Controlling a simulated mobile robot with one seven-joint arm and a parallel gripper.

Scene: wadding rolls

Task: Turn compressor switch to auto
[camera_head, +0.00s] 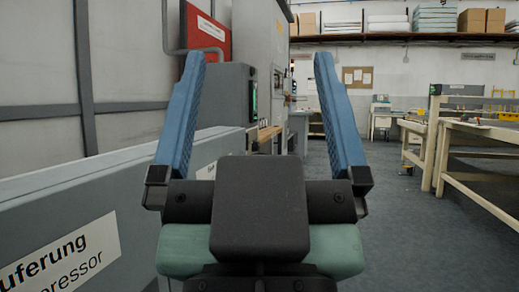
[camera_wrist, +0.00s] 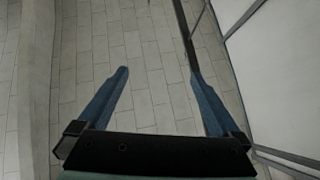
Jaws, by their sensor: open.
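My gripper (camera_head: 259,58) is open and empty, its two blue fingers wide apart and raised in front of the head camera. In the wrist view my gripper (camera_wrist: 158,73) is also open, with nothing between the fingers. A long grey housing (camera_head: 110,190) runs along the left in the head view, to the left of the gripper. It bears a white label (camera_head: 62,262), partly cut off, ending in "uferung" and "pressor". I cannot make out a compressor switch in either view.
Beyond the gripper stand a tall grey cabinet (camera_head: 262,40) and a red panel (camera_head: 208,32). Wooden workbenches (camera_head: 455,135) stand at the right. The grey floor (camera_head: 390,225) between is clear. The wrist view shows pale tiles (camera_wrist: 150,35) and light panels (camera_wrist: 280,70) at the right.

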